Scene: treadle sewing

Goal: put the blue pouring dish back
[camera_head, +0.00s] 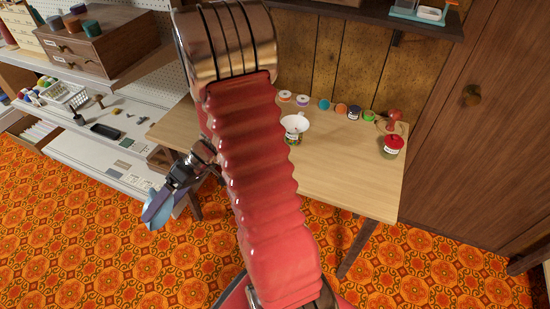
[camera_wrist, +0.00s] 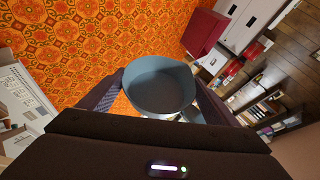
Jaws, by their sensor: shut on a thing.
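The blue pouring dish (camera_wrist: 160,86) is a round, shallow, grey-blue bowl. It shows in the wrist view between my two dark fingers, with its open side toward the camera and its inside looking empty. In the head view my gripper (camera_head: 162,203) is at the left, clear of the wooden table's left side and above the orange floor. It is shut on the dish (camera_head: 157,217), which hangs tilted there and is partly covered by a finger. My red arm hides the middle of the table.
The wooden table (camera_head: 350,180) holds a jar with a white funnel (camera_head: 295,124), a red-lidded jar (camera_head: 394,145) and a row of small coloured pots. A white shelf unit (camera_head: 95,150) with tools stands left. A wall shelf (camera_head: 385,18) carries a teal-based item (camera_head: 420,12).

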